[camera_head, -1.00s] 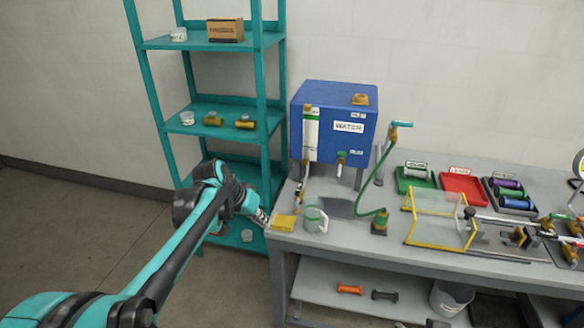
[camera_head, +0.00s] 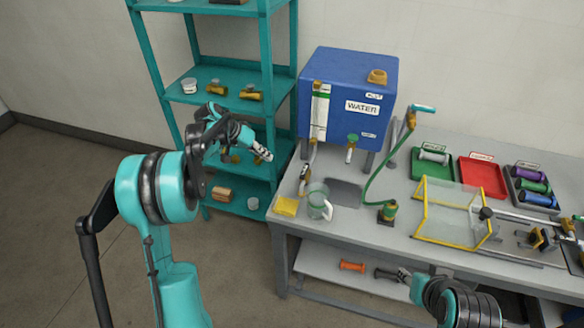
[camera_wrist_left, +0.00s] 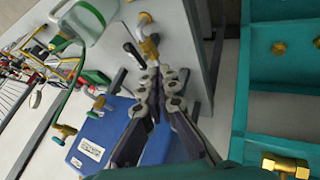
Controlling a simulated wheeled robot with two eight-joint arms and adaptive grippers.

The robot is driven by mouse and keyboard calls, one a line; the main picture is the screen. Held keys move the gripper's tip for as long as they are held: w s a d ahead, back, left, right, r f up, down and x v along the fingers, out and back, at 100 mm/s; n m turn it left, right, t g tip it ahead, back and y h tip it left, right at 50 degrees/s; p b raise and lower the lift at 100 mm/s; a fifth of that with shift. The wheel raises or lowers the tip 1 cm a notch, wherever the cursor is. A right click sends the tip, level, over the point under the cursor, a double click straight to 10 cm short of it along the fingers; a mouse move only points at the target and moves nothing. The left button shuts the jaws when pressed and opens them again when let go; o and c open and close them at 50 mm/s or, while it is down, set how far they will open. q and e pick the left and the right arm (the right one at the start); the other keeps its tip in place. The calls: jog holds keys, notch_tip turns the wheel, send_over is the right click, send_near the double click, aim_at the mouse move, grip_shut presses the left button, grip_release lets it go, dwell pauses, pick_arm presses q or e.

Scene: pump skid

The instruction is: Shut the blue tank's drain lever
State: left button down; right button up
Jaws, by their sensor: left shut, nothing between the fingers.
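The blue tank (camera_head: 345,85), labelled WATER, stands at the back left of the bench. From its left side a drain pipe runs down to a brass valve (camera_head: 304,173). In the left wrist view, this brass valve (camera_wrist_left: 148,47) carries a dark lever (camera_wrist_left: 134,56). My left gripper (camera_head: 264,154) is shut and empty, left of the tank and valve and apart from them. In the left wrist view its fingers (camera_wrist_left: 160,85) point toward the valve, with the tank (camera_wrist_left: 112,125) partly behind them. My right gripper (camera_head: 403,275) shows at the lower right; its jaws are unclear.
A clear jug (camera_head: 319,202) and yellow cloth (camera_head: 286,206) sit near the valve. A green-handled tap (camera_head: 351,146) is on the tank front. A green hose (camera_head: 379,178) stands to the right. A teal shelf (camera_head: 180,95) rises behind my left gripper.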

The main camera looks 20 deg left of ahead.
aim_at(304, 173)
pick_arm(q)
jog(key=w+d+f+b, duration=0.3)
jog(key=d+f, duration=0.5)
jog(key=shift+w+d, duration=0.3)
jog(key=shift+d, duration=0.1)
